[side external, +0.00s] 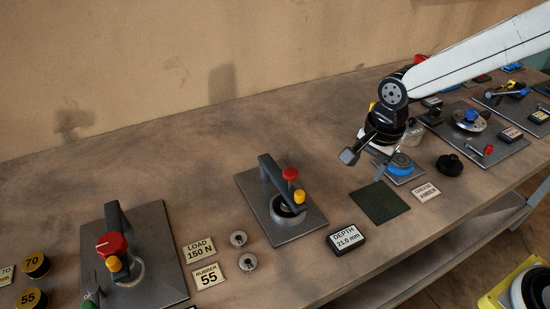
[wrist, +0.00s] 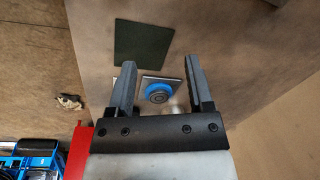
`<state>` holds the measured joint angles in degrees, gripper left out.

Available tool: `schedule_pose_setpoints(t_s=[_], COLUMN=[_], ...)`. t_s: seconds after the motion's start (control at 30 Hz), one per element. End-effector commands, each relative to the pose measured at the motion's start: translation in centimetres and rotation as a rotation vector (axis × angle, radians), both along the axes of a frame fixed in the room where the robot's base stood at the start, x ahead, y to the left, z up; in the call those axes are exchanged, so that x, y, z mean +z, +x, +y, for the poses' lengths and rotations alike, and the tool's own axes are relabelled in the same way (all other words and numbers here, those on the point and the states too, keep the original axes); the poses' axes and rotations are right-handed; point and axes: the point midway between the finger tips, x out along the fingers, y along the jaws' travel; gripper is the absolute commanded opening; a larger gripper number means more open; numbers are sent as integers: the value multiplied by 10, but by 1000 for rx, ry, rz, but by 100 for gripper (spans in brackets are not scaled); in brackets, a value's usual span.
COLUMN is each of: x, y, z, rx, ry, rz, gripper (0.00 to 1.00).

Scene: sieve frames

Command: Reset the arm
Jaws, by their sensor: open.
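My gripper (side external: 364,161) hangs at the end of my white arm, above the right part of the bench. In the wrist view its two dark fingers (wrist: 159,82) are spread wide with nothing held between them. Beyond the fingers, a blue ring-shaped part (wrist: 158,91) sits on a light square plate. In the side view the blue part (side external: 401,163) is partly hidden behind the gripper. A dark green square mat (side external: 379,202) lies on the bench just in front of the gripper, and it also shows in the wrist view (wrist: 144,43).
Fixtures with red and yellow knobs stand on grey plates at the left (side external: 165,265) and centre (side external: 302,232). A depth display (side external: 347,240), a small label card (side external: 426,191) and a black knob (side external: 449,164) are near the mat. More fixtures crowd the right. The bench's back left is clear.

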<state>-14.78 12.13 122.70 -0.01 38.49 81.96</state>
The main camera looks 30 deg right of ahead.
Motion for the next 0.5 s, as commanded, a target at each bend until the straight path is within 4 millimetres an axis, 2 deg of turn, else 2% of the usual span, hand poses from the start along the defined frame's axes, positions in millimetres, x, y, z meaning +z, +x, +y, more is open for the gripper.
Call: schedule_pose_setpoints(t_s=[0.5], x=[-17], y=[-39], z=[-56], rx=[582], ry=[-92], rz=[-74], gripper=[67])
